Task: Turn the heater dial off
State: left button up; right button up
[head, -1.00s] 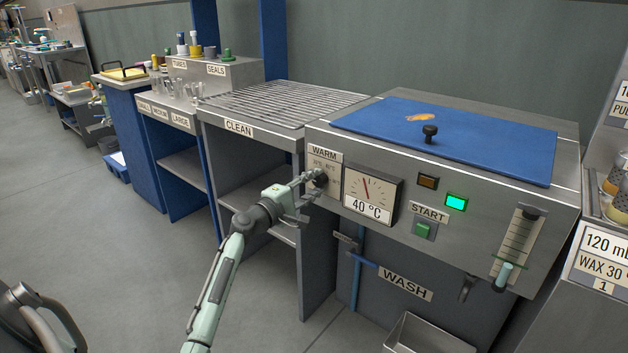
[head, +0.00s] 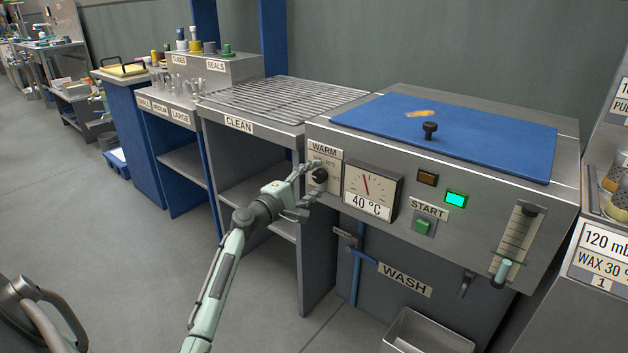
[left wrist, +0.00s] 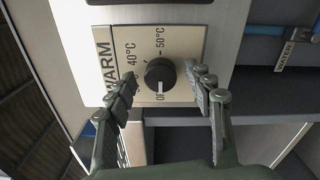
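The heater dial (head: 320,175) is a black round knob on the WARM plate (head: 325,153), at the left end of the machine's front. In the left wrist view, the dial (left wrist: 160,74) sits among 40°C, 50°C and partly covered OF lettering. A pale mark on the knob's lower edge points at the OF lettering. My left gripper (head: 308,183) is open in front of the plate. In the left wrist view its fingers (left wrist: 168,95) are spread on either side of the dial, with visible gaps to it. My right gripper is not in view.
Right of the dial are a gauge (head: 372,190) reading 40 °C, a lit green lamp (head: 456,200), a green START button (head: 424,226) and a slider (head: 515,240). A blue lid (head: 450,135) tops the machine. The CLEAN rack (head: 280,100) stands to the left.

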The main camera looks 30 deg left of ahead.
pick_arm(q)
jog(key=shift+s, duration=0.1)
jog(key=s, duration=1.1)
jog(key=shift+s+a, duration=0.4)
jog(key=shift+a, duration=0.05)
jog(key=s+d+f+m+g+h, duration=0.1)
jog(key=s+d+f+m+g, duration=0.5)
jog(key=f, duration=0.4)
jog(key=s+d+f+m+g+h, duration=0.1)
jog(key=s+d+f+m+g, duration=0.2)
jog(key=d+f+m, duration=0.5)
jog(key=s+d+f+m+g+y, duration=0.1)
jog(key=s+f+m+g+y, duration=0.1)
jog(key=s+f, duration=0.4)
jog(key=s+d+f+m+g+y, duration=0.2)
jog(key=s+f+m, duration=0.3)
jog(key=s, duration=0.5)
jog(key=shift+f+g+y, duration=0.3)
jog(key=shift+f+g, duration=0.05)
jog(key=shift+g, duration=0.55)
jog(key=shift+d, duration=0.1)
